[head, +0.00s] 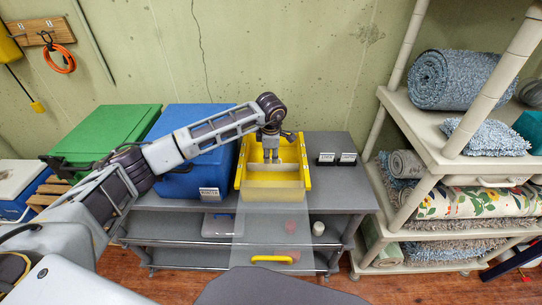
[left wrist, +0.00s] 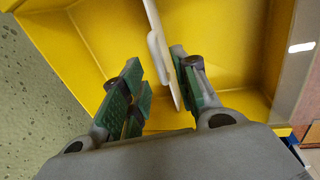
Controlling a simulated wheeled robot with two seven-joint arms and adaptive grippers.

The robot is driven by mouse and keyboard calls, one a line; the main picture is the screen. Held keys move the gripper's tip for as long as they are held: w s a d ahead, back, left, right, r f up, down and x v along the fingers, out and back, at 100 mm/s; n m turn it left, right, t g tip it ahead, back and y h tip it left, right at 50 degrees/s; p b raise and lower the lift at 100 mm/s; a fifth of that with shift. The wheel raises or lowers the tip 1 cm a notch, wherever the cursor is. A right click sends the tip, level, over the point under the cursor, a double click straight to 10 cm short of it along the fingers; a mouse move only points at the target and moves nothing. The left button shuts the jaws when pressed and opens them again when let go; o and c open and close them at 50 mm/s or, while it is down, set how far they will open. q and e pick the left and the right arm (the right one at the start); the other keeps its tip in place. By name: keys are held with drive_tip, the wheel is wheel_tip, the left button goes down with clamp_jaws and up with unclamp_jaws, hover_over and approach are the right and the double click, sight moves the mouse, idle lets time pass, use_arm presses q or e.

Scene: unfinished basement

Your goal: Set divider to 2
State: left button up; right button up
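A yellow bin (head: 243,178) stands on the grey bench, and its yellow walls also fill the left wrist view (left wrist: 75,50). A pale cream divider (head: 280,168) crosses the bin from side to side. My left gripper (head: 271,157) reaches down into the bin from behind, over the divider. In the left wrist view the fingers are apart, with the divider (left wrist: 158,45) between them, close to the right finger. Contact with that finger is unclear. The slots and any numbers inside the bin are not readable. My right gripper is not in view.
A clear panel (head: 271,225) with a yellow handle (head: 272,259) hangs in front of the bin. A blue box (head: 205,120) stands close on the left. Shelves stand farther right.

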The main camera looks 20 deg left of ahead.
use_arm(q)
wheel_tip(320, 180, up, 11)
drive_tip(key=s, duration=0.2)
drive_tip(key=shift+d, duration=0.3)
drive_tip(key=shift+s+f, duration=0.1)
drive_tip(key=shift+f, duration=0.1)
idle(0.4)
